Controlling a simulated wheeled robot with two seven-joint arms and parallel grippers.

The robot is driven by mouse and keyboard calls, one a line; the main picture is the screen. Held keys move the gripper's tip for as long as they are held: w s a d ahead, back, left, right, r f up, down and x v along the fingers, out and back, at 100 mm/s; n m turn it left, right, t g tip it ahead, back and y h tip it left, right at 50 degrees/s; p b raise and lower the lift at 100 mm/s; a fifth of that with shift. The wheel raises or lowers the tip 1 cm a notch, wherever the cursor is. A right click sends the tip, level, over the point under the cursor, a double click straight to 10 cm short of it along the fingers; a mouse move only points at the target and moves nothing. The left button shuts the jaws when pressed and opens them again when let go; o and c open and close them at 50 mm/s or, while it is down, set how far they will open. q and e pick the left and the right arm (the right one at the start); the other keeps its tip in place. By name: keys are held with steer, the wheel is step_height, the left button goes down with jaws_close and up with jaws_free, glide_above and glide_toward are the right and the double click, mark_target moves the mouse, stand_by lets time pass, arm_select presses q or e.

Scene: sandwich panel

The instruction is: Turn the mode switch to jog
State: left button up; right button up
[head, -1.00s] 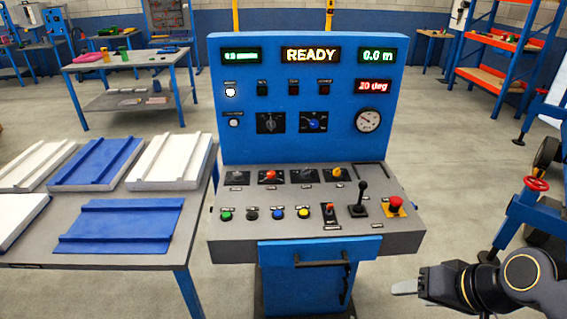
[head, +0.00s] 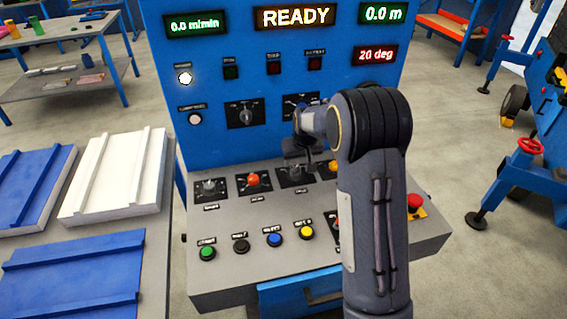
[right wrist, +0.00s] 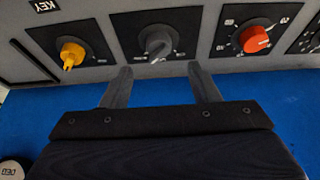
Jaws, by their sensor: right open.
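A grey rotary switch (right wrist: 158,43) on a black plate sits between a yellow knob (right wrist: 71,54) and a red knob (right wrist: 254,39) in the right wrist view. Its label cannot be read, so I cannot tell from it whether this is the mode switch. My right gripper (right wrist: 160,70) is open and empty, its two fingers pointing at the grey switch, one on either side and apart from it. In the head view the right gripper (head: 299,160) hangs over the console's knob row and partly hides the grey switch (head: 294,174). The left gripper is out of view.
The console (head: 225,225) has a red knob (head: 253,180), coloured push buttons (head: 274,240) and a red stop button (head: 414,201). My right arm hides the lever area. A table with blue and white panels (head: 118,178) stands at left.

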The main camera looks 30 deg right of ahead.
mark_target(296, 169)
steer(key=x, duration=0.6)
steer(key=shift+w+f, duration=0.1)
steer(key=shift+f, duration=0.3)
